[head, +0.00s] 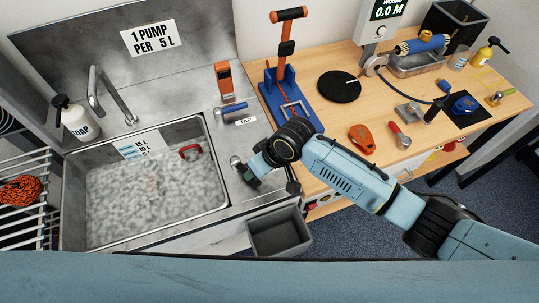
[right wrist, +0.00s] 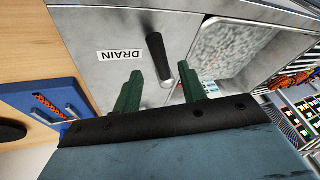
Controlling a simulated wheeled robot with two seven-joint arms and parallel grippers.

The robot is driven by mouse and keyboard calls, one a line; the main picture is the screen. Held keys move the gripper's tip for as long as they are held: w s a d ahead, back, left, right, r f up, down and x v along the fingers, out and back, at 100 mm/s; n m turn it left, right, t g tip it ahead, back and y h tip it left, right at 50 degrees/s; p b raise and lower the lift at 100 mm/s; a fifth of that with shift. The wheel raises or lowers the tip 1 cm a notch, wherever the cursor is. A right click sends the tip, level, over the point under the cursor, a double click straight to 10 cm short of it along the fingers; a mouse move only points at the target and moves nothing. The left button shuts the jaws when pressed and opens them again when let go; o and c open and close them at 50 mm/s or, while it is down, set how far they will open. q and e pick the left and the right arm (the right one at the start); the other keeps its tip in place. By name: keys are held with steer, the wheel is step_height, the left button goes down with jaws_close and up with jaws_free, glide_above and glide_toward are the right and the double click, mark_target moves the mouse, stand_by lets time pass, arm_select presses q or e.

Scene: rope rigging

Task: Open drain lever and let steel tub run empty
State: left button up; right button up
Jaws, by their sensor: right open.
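The steel tub (head: 222,185) at the left of the head view is filled with foamy, cloudy water (head: 150,200). The drain lever (right wrist: 158,58), a dark handle beside the DRAIN label (right wrist: 121,52), shows in the right wrist view on the steel counter. My right gripper (head: 270,183) is over the counter right of the tub. In the right wrist view its green fingers (right wrist: 161,90) are apart, one on each side of the lever's line, with nothing clamped. Whether they touch the lever cannot be told. My left gripper is not in view.
A blue tap lever (head: 232,107) with a TAP label is behind my gripper. A grey bin (head: 278,232) stands in front of the counter. A faucet (head: 105,95) and soap bottle (head: 76,118) are at the tub's back. A blue stand (head: 287,98) and tools occupy the wooden bench.

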steer(key=v, duration=0.9)
steer(key=shift+r, duration=0.2)
